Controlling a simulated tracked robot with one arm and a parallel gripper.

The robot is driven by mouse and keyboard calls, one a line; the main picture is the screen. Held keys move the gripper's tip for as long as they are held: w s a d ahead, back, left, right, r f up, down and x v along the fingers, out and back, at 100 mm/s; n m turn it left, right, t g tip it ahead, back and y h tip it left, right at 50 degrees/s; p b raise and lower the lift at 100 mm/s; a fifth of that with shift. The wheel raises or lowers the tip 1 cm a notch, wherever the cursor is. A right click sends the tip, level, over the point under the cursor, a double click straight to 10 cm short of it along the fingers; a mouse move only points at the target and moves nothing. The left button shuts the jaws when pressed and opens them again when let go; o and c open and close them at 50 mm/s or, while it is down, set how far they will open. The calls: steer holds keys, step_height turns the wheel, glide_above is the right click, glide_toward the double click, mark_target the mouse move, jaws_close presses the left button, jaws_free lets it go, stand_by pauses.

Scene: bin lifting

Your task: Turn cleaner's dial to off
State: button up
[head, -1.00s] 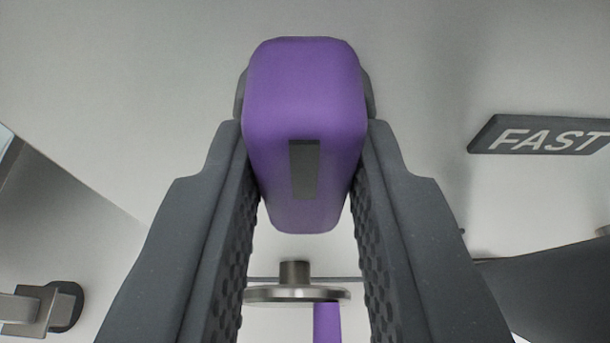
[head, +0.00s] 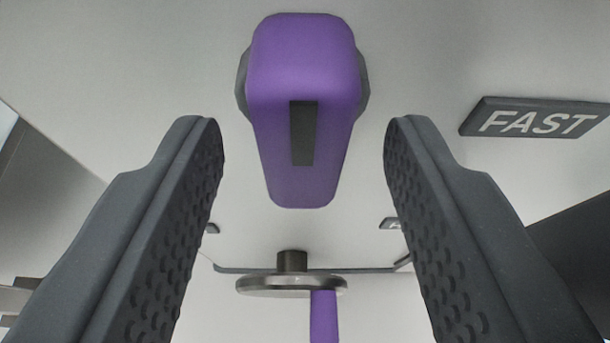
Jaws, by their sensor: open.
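The purple dial (head: 300,80) with a dark grey pointer mark stands out from the pale panel at the top middle of the head view. Its mark runs up and down in the picture. A dark grey plate reading FAST (head: 532,118) is on the panel to its right. No off label shows in view. My gripper (head: 303,140) is open, with one textured finger on each side of the dial's lower part. Both fingers are apart from the dial, with clear gaps left and right.
A round metal disc on a short stem (head: 291,285) sits below the dial, with a purple bar (head: 324,315) hanging under it. A dark bracket line runs beside the disc. A grey metal fitting (head: 18,295) shows at the lower left.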

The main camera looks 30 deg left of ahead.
steer(key=p+v, duration=0.1)
steer(key=v, duration=1.2)
steer(key=shift+f, duration=0.1)
